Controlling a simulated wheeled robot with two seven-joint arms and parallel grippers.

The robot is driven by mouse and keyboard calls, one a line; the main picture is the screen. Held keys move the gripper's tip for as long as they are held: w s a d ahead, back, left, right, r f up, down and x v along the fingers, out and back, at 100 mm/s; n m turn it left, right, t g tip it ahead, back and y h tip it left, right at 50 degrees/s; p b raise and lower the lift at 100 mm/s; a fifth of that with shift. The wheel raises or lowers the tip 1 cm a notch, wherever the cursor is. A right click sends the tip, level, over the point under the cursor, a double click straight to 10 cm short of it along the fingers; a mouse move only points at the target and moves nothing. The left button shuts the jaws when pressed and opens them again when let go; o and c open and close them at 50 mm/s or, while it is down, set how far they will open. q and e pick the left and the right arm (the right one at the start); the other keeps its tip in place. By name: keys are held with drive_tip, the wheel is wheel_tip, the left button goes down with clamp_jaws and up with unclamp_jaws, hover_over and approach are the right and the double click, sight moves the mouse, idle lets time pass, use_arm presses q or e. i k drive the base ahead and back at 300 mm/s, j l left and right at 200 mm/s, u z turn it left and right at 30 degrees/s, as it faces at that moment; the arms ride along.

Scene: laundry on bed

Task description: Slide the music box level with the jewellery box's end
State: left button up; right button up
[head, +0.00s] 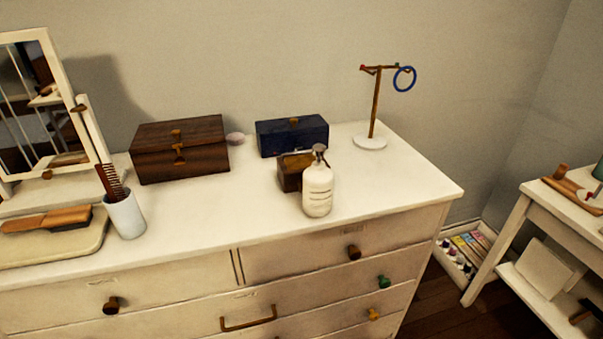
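A large dark brown wooden box (180,149) with a brass clasp and a knob on its lid stands shut at the back of the white dresser. A dark blue box (292,136) with a small brown knob on top stands to its right, apart from it. A small brown box (290,172) stands in front of the blue box, its right part hidden by a bottle. No label shows which of these is the music box and which the jewellery box. Neither of my grippers is in view.
A cream pump bottle (318,190) stands in front of the small box. A pinkish object (235,139) lies between the larger boxes. A jewellery stand (370,142), a cup (125,216) with a comb, a brush (47,219) and a mirror surround them. The dresser top (240,205) is clear at front centre.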

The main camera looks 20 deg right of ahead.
sight(289, 171)
drive_tip(key=i+l+u, duration=0.2)
drive_tip(key=l, duration=0.35)
drive_tip(key=l+u, duration=0.15)
drive_tip(key=l, duration=0.4)
drive_tip(key=i+l+u, duration=0.2)
drive_tip(key=l, duration=0.4)
drive_tip(key=k, duration=0.1)
